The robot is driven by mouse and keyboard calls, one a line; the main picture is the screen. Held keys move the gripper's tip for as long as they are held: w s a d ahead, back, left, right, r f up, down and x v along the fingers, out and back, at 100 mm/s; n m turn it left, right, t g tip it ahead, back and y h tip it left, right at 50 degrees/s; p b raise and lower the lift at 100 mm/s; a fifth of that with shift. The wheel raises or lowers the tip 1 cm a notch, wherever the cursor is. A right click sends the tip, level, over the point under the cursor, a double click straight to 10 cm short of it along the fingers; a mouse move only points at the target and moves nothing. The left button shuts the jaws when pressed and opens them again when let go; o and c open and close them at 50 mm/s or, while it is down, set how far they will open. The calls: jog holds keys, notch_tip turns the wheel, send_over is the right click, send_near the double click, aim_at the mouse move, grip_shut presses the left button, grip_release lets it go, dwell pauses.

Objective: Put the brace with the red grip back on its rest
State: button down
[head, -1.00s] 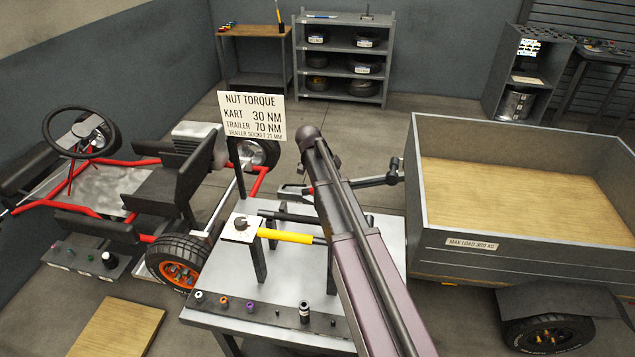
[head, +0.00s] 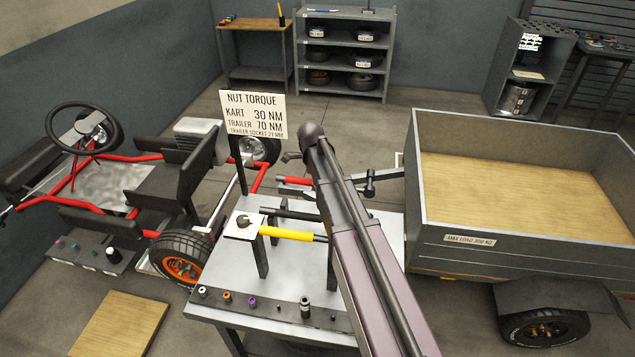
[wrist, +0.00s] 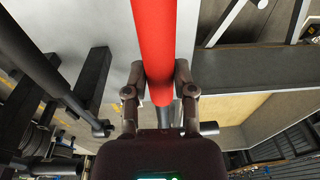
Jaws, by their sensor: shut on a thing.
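The brace with the red grip shows in the wrist view, its red grip (wrist: 152,40) running up from between the fingers. My gripper (wrist: 160,82) is shut on this grip. In the head view, part of the red grip (head: 298,181) shows left of my arm, and a dark bar of the brace (head: 388,174) shows to its right. The brace is in the air beyond the grey table (head: 300,275). Dark upright posts (head: 260,258) stand on the table, some partly hidden by my arm. I cannot tell which support is its rest.
A tool with a yellow grip (head: 286,234) lies across the posts. A torque sign (head: 252,115) stands at the table's back left. Several sockets (head: 252,302) line the front edge. A kart (head: 125,190) is at left and a trailer (head: 470,255) at right, close to the table.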

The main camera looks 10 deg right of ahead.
jog(key=shift+f, duration=0.15)
jog(key=shift+f+b, duration=2.6)
jog(key=shift+b, duration=0.2)
jog(key=shift+d+f, duration=0.1)
jog(key=shift+f, duration=0.1)
jog(key=shift+f+b, duration=0.35)
jog(key=shift+b, duration=0.2)
jog(key=shift+h, duration=0.3)
dwell(0.9)
